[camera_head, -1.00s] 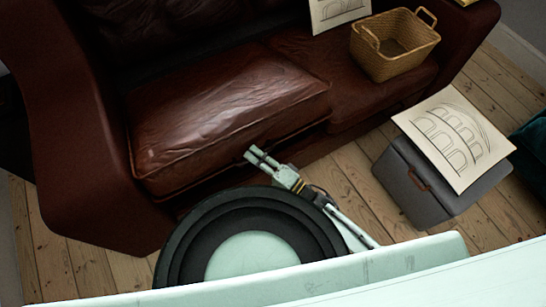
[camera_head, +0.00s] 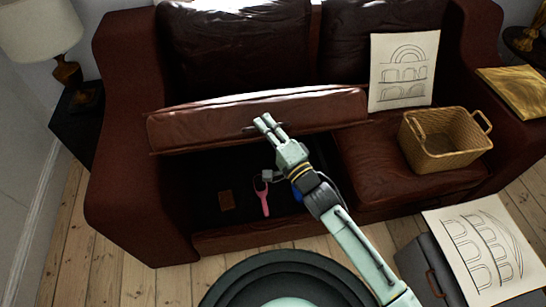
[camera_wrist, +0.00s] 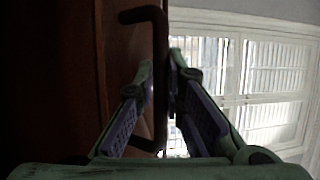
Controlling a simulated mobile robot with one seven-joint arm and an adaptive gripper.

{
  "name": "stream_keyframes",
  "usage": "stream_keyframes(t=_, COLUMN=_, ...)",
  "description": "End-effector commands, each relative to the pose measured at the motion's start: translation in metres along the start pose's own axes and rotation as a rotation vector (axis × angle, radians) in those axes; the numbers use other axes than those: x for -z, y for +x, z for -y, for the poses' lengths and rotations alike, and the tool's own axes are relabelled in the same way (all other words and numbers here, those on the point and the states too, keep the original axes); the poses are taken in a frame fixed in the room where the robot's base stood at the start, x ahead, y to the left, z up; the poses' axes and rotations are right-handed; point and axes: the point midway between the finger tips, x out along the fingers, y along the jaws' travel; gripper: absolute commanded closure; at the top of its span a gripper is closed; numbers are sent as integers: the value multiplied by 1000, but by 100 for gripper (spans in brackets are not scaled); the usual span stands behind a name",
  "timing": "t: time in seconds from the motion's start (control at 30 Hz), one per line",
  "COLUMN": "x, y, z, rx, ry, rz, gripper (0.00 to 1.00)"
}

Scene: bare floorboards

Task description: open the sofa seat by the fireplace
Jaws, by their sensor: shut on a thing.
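The dark red-brown leather sofa (camera_head: 130,170) fills the head view. Its left seat (camera_head: 190,125) is tilted up, its front edge raised above a dark storage space (camera_head: 200,180). My gripper (camera_head: 265,122) is at the front of the raised seat, shut on its dark handle (camera_head: 247,129). In the wrist view the handle (camera_wrist: 143,14) is a dark bar running between the two fingers of my gripper (camera_wrist: 161,75). My arm hides part of the space. No fireplace is visible.
The right seat (camera_head: 375,185) is down, with a wicker basket (camera_head: 440,160) and a drawing (camera_head: 403,70) on it. A grey box (camera_head: 420,268) with another drawing (camera_head: 485,250) stands at the front right. A lamp (camera_head: 45,30) stands at the left. Floorboards (camera_head: 100,245) are clear at the front left.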

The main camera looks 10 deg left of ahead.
Motion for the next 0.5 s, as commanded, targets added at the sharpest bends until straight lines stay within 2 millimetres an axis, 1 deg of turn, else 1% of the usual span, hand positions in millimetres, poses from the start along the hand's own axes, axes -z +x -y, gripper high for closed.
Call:
stream_keyframes(t=0.03, x=2, y=11, z=11, rx=-18, ry=0, rz=6, gripper=100)
stream_keyframes(t=0.2, x=13, y=36, z=31, rx=-75, ry=24, rz=5, gripper=100)
stream_keyframes(t=0.33, x=19, y=49, z=41, rx=-102, ry=36, rz=4, gripper=100)
stream_keyframes(t=0.5, x=24, y=58, z=46, rx=-124, ry=44, rz=1, gripper=100)
